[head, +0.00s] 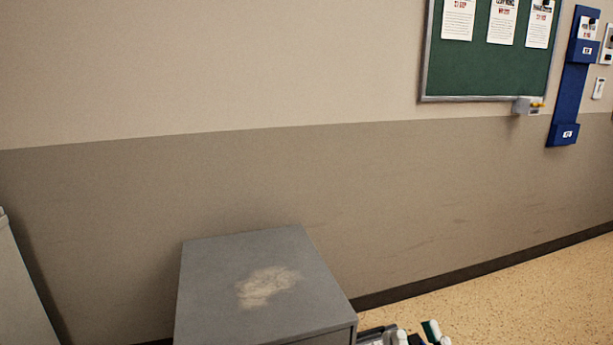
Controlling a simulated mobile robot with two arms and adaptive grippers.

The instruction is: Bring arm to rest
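A small cluster of dark, white and green parts (432,331) shows at the bottom edge, just right of the grey cabinet. It is cut off by the frame. Part of it may be my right gripper, but I cannot make out fingers, an opening or anything held. My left gripper is not in view.
A grey cabinet (215,275) with a worn patch on its bare top stands near the wall. A pale panel (20,295) is at the left edge. A green board (475,70) and a blue holder (570,85) hang on the wall. Floor (530,295) at right is clear.

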